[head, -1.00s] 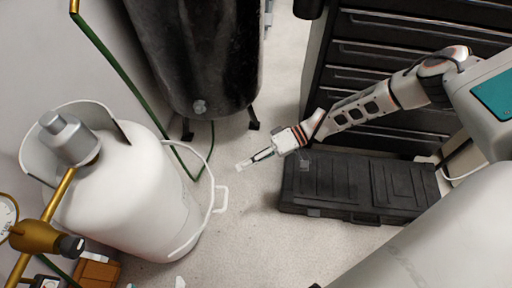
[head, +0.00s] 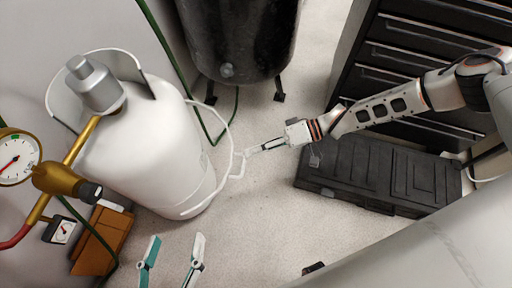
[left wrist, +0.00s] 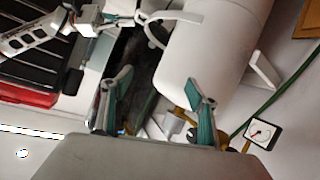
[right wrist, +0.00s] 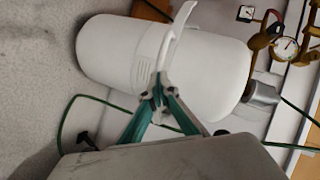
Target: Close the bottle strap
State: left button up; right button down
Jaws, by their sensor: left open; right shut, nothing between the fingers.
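The white gas bottle (head: 150,150) stands upright at the left in the head view. A thin white strap (head: 229,135) stands out from its right side as a loop, with an end piece by my right gripper (head: 249,150). That gripper is shut and empty, its tips close to or touching the strap end; I cannot tell which. The right wrist view shows its closed fingers (right wrist: 159,92) in front of the strap (right wrist: 180,22) and bottle (right wrist: 110,60). My left gripper (head: 172,248) is open and empty, below the bottle in the head view. The left wrist view shows the strap (left wrist: 180,16) beyond its fingers (left wrist: 160,90).
A black tank (head: 238,40) stands behind the bottle. A black case (head: 375,175) lies on the floor before a dark drawer cabinet (head: 400,50). Brass gauges (head: 18,155), a green hose and an orange-brown box (head: 103,238) are at the left. Floor between bottle and case is clear.

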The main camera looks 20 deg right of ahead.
aim_at(244, 161)
jog(key=shift+s+a+r+m+t+p, duration=0.15)
jog(key=shift+s+a+r+t+p, duration=0.1)
jog(key=shift+a, duration=0.15)
jog(key=shift+s+a+r+m+t+p, duration=0.1)
jog(key=shift+a+m+t+p, duration=0.1)
jog(key=shift+a, duration=0.2)
jog(key=shift+s+a+m+t+p, duration=0.2)
jog(key=shift+a+t+p, duration=0.1)
jog(key=shift+a, duration=0.2)
jog(key=shift+s+a+m+t+p, duration=0.2)
jog(key=shift+a+p, duration=0.1)
jog(key=shift+a, duration=0.2)
pick_arm(q)
jog(key=s+a+f+m+g+y+p, duration=0.1)
jog(key=a+f+m+p, duration=0.1)
jog(key=a, duration=0.3)
jog(key=shift+s+a+f+m+y+p, duration=0.2)
jog(key=shift+a+f+m+y+p, duration=0.15)
jog(key=shift+p, duration=0.25)
pick_arm(e)
jog(key=s+a+m+t+h, duration=0.1)
jog(key=s+a+m+t, duration=0.1)
jog(key=a, duration=0.8)
jog(key=shift+s+f, duration=0.3)
jog(key=shift+s, duration=0.45)
pick_arm(q)
jog(key=shift+w+d+r, duration=0.1)
jog(key=shift+r, duration=0.1)
pick_arm(e)
jog(key=shift+t, duration=0.25)
